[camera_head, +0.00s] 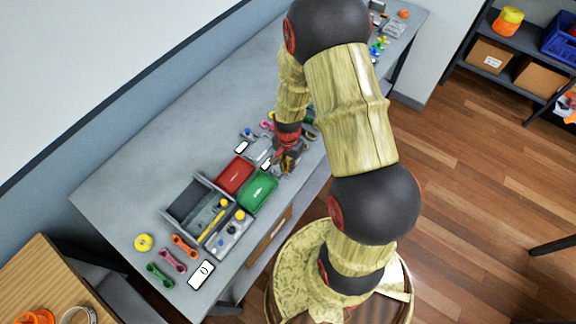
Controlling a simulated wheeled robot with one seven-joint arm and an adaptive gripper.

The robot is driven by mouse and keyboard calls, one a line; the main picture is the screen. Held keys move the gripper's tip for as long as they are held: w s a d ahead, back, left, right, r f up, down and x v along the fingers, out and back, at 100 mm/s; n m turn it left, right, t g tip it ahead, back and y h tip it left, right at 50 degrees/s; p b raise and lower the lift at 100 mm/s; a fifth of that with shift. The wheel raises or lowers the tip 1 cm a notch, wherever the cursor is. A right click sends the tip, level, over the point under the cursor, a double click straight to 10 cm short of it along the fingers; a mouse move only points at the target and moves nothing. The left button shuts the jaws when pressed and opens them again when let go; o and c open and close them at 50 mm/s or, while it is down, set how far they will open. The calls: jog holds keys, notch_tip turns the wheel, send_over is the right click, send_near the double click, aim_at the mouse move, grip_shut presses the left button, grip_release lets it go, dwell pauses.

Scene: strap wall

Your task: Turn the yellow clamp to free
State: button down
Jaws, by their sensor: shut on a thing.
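My gripper (287,161) points down at the bench, just beyond the green tray, over a small grey fixture (277,170). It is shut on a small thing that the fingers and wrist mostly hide. I cannot tell whether that thing is the yellow clamp or which way it is turned. A long yellow bar (213,221) lies slanted in the grey tray unit at the left, with yellow round knobs (240,214) near it. I cannot tell whether any of these is a clamp.
A red tray (235,176) and a green tray (257,191) sit close left of my gripper.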

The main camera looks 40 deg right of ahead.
jog(key=shift+m, duration=0.6)
jog(key=c, duration=1.9)
grip_release()
notch_tip(320, 180, up, 12)
